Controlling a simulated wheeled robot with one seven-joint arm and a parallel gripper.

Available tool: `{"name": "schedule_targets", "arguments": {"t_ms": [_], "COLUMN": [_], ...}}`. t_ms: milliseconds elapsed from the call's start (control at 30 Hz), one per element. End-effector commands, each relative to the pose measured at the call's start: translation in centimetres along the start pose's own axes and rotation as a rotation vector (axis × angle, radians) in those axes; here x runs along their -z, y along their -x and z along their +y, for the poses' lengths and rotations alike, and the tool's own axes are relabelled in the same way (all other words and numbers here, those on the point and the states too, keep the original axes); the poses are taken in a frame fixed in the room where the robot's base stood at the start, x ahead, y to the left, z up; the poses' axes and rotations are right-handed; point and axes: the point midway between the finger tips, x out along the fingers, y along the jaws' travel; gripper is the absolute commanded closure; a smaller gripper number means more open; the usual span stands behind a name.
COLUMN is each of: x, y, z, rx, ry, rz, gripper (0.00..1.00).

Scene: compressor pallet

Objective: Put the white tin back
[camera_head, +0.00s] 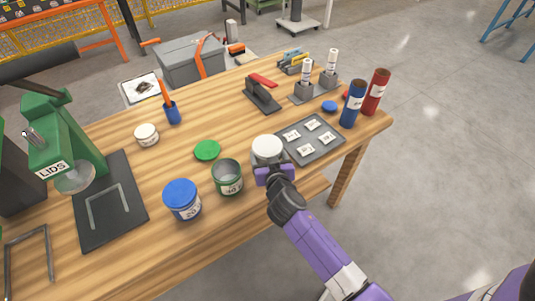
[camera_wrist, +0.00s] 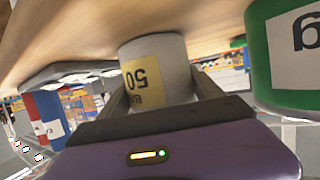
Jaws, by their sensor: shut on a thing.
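The white tin (camera_head: 267,148) is at the front edge of the wooden table, between the open green tin and the grey tray. In the wrist view the white tin (camera_wrist: 157,72) shows a yellow label reading 50, upside down in the picture. My gripper (camera_head: 270,172) is purple and shut on the white tin, with one finger on each side of it in the wrist view (camera_wrist: 155,100). The tin looks upright in the head view. I cannot tell whether its base touches the table.
The green tin (camera_head: 228,179) and blue-lidded tin (camera_head: 182,200) stand close on the left, a green lid (camera_head: 207,150) behind. The grey tray (camera_head: 322,153) with several labelled squares lies right. Blue (camera_head: 352,104) and red (camera_head: 376,92) cylinders stand at the right end. The middle wood is clear.

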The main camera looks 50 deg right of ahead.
Motion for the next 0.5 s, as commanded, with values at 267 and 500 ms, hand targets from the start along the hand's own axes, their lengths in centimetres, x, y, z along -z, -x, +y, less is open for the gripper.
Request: {"name": "schedule_targets", "arguments": {"t_ms": [267, 500], "x": [-0.23, -0.22], "y": [-0.08, -0.07], "z": [-0.01, 0.00], "rx": [0.000, 0.000], "ry": [0.000, 0.000], "rz": [0.000, 0.000], "gripper": [0.03, 0.03]}}
